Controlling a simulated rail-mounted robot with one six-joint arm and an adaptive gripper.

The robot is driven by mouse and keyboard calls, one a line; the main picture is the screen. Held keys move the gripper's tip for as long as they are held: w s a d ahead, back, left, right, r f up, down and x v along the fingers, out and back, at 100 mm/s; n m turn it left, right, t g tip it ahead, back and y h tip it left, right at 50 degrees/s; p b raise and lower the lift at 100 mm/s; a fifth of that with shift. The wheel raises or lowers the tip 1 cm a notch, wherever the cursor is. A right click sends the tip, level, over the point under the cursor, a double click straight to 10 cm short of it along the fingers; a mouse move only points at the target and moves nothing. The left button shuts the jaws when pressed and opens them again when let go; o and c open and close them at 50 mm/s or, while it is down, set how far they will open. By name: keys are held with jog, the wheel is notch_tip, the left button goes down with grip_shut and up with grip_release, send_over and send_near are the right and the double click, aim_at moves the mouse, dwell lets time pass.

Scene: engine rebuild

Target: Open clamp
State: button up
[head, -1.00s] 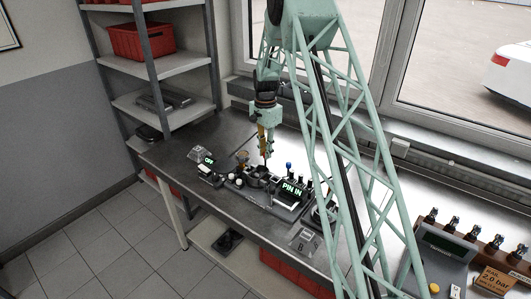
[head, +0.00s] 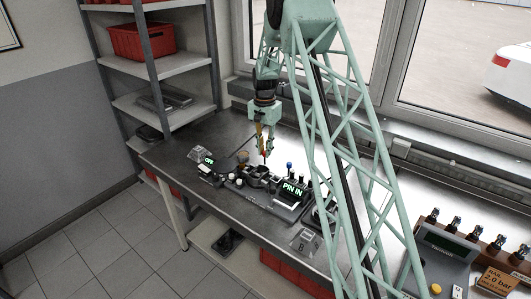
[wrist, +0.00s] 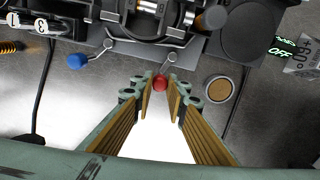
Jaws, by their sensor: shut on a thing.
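My gripper (head: 265,151) hangs over the fixture on the bench. In the wrist view my gripper (wrist: 160,90) has its two fingers closed in on a small red ball knob (wrist: 160,83). The knob sits at the fingertips, beside a dark metal fixture (wrist: 130,52) with shiny round parts. The red knob (head: 264,154) is tiny in the head view. Thin metal links (wrist: 171,60) lie between the knob and the fixture. I cannot tell for sure how the knob joins the clamp, nor the clamp's exact position.
A display (head: 293,188) reads "PIN IN". A blue knob (wrist: 78,62) is left of my fingers; a round tan-topped cup (wrist: 217,90) is close on the right. A dark cable (wrist: 42,105) runs along the left.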

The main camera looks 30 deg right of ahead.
jog(key=shift+w+a+n+b, duration=0.2)
jog(key=shift+w+a+n, duration=0.35)
jog(key=shift+n, duration=1.5)
jog(key=shift+w+a+n+b, duration=0.3)
jog(key=shift+w+n, duration=0.35)
jog(key=shift+n, duration=1.45)
jog(key=shift+w+a+n+b, duration=0.15)
jog(key=shift+w+a+n, duration=0.4)
jog(key=shift+n, duration=1.5)
jog(key=shift+d, duration=0.1)
jog(key=o, duration=0.9)
jog(key=shift+r, duration=0.1)
